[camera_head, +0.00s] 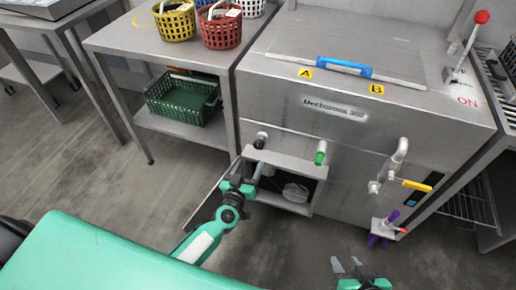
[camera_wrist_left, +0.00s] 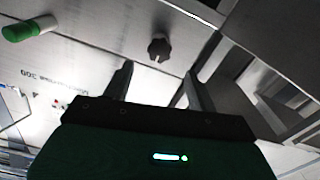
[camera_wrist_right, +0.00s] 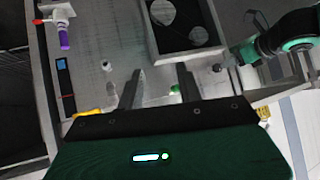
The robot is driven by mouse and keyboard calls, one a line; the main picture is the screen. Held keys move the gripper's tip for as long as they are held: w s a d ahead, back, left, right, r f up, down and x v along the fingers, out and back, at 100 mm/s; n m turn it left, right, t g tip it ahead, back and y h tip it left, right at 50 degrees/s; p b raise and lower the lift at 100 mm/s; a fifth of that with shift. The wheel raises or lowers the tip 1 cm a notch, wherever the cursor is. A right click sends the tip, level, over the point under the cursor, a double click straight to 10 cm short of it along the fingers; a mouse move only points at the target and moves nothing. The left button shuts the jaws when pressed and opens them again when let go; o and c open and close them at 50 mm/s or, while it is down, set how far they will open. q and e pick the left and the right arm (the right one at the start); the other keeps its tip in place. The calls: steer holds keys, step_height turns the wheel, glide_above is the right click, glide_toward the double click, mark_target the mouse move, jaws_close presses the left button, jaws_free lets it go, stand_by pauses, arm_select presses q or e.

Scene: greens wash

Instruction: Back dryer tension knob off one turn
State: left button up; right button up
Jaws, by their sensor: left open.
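A dark lobed knob (camera_head: 260,140) sticks out of the front of the steel machine (camera_head: 290,148), left of a green-ended handle (camera_head: 320,153). In the left wrist view the dark knob (camera_wrist_left: 158,49) lies ahead of the fingertips, roughly centred between them and apart from them. My left gripper (camera_head: 247,172) is just below the knob in the head view; its fingers are apart and empty in the left wrist view (camera_wrist_left: 158,78). My right gripper (camera_head: 350,268) is low at the front right, open and empty, also in its wrist view (camera_wrist_right: 159,78). No knob label is readable.
An open compartment (camera_head: 285,186) with its door swung out is below the knob, beside my left arm. A pipe tap (camera_head: 397,160), yellow handle (camera_head: 416,185) and purple-handled valve (camera_head: 384,226) are to the right. A table (camera_head: 125,40) with baskets stands left.

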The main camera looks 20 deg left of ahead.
mark_target(258, 148)
arm_select(q)
steer(key=w+b, duration=0.1)
steer(key=w, duration=0.7)
steer(key=shift+w+d, duration=0.15)
steer(key=shift+w, duration=0.05)
steer(key=shift+w+b, duration=0.3)
steer(key=shift+w, duration=0.15)
arm_select(e)
steer(key=a+t, duration=0.1)
steer(key=w+a+t+y, duration=0.1)
steer(key=a, duration=0.1)
steer(key=shift+a+r, duration=0.1)
arm_select(q)
steer(key=c, duration=1)
arm_select(e)
steer(key=shift+s, duration=0.1)
